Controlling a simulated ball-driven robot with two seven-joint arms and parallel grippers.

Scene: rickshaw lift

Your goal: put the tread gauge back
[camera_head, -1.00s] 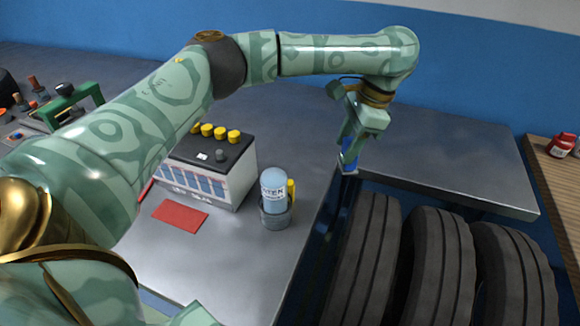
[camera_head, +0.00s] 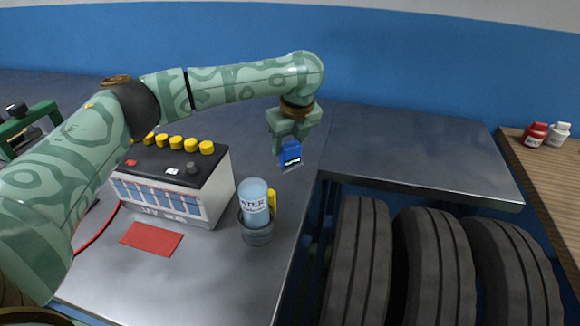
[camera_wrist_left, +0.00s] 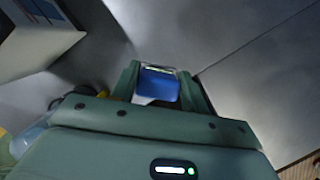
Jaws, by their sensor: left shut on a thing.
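The tread gauge (camera_head: 290,153) is a small blue block with a pale, flat lower end. My left gripper (camera_head: 288,143) is shut on it and holds it pointing down above the grey bench, right of the battery and behind the water bottle. In the left wrist view, the blue gauge (camera_wrist_left: 160,86) sits between the two green fingers, with bare grey metal beyond it. A flat red mat (camera_head: 151,238) lies on the bench in front of the battery, with nothing on it. My right gripper is out of view.
The battery (camera_head: 180,185) with yellow caps stands on the bench (camera_head: 220,282). A blue water bottle (camera_head: 254,200) and a yellow item stand in a grey cup (camera_head: 257,235). Several tyres (camera_head: 430,260) stand at the right. Red and white bottles (camera_head: 558,134) stand far right.

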